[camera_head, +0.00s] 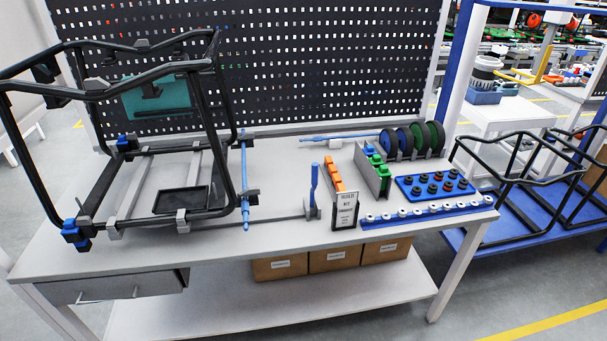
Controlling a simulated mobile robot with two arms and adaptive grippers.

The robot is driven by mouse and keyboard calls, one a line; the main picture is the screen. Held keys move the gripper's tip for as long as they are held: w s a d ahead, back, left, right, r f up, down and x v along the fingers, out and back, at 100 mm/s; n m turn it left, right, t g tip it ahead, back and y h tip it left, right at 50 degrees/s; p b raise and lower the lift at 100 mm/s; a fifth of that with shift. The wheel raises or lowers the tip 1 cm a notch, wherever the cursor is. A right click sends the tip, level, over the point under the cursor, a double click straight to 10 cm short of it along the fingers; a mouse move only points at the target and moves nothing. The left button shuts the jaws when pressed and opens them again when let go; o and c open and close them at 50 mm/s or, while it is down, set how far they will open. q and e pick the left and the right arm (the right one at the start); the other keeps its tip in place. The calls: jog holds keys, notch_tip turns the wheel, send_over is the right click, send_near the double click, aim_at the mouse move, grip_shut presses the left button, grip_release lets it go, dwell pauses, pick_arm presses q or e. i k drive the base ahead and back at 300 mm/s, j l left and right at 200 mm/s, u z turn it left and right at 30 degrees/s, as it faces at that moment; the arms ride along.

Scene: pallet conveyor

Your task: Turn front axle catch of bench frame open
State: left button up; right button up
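The bench frame (207,140), made of black tubes, stands at the left of the grey workbench (275,234). A blue fitting (75,232) sits at its front left corner and another blue fitting (126,143) at its back left. Neither of my grippers is in view.
An upright blue lever (314,185), a small sign (345,209), wheels (412,140) and a blue tray (433,187) of dark parts occupy the bench's right half. A perforated panel (300,65) stands behind. The bench's front strip is mostly clear.

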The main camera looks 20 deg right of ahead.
aim_at(252, 191)
jog(key=i+l+z, duration=0.3)
jog(key=l, duration=0.4)
jog(key=i+l+z, duration=0.3)
jog(key=i+l, duration=0.3)
